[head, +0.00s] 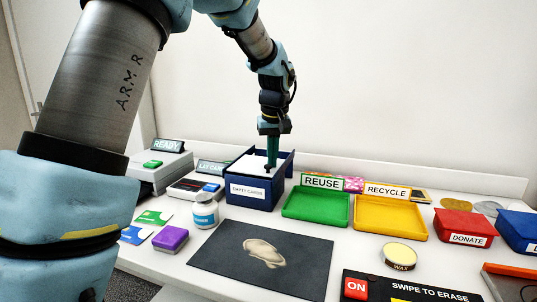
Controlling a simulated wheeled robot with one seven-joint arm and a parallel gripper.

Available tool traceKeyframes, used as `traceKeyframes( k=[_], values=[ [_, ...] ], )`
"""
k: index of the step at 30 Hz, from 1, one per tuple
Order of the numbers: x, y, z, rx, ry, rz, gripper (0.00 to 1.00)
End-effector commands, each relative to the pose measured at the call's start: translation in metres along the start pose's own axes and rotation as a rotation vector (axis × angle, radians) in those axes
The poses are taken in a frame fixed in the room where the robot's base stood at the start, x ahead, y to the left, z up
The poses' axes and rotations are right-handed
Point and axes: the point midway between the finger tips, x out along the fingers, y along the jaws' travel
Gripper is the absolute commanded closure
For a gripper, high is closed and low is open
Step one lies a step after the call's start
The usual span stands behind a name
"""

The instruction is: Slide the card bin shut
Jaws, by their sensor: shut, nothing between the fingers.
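The card bin (249,202) is a dark blue box labelled "EMPTY CARDS" at the back middle of the table in the head view. White cards (243,168) show inside its open top. My gripper (271,166) points straight down with its green fingers shut and empty. Its tips are at the bin's top, toward the right side, over or just inside it. I cannot tell whether the tips touch the bin. The fingers hide part of the bin's back wall.
A green "REUSE" tray (316,222) and yellow "RECYCLE" tray (389,236) stand right of the bin. A white jar (205,211) and purple block (170,239) are in front left. A dark mat (215,246) with a pale smear lies in front. A wax tin (400,256) sits further right.

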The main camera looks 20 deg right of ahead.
Motion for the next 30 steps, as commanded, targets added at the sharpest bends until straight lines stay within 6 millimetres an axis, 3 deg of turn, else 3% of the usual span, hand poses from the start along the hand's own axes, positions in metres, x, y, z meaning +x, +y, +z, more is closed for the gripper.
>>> traceKeyframes(
  k=[1, 2, 22, 30],
  values=[
    [0.011, -0.005, 0.006, 0.001, -0.023, -0.016, 1.00],
    [0.009, -0.005, 0.006, 0.000, -0.023, -0.016, 1.00],
    [-0.059, -0.001, -0.010, 0.002, -0.013, -0.008, 1.00],
    [-0.062, -0.001, -0.011, 0.002, -0.012, -0.008, 1.00]
  ],
)
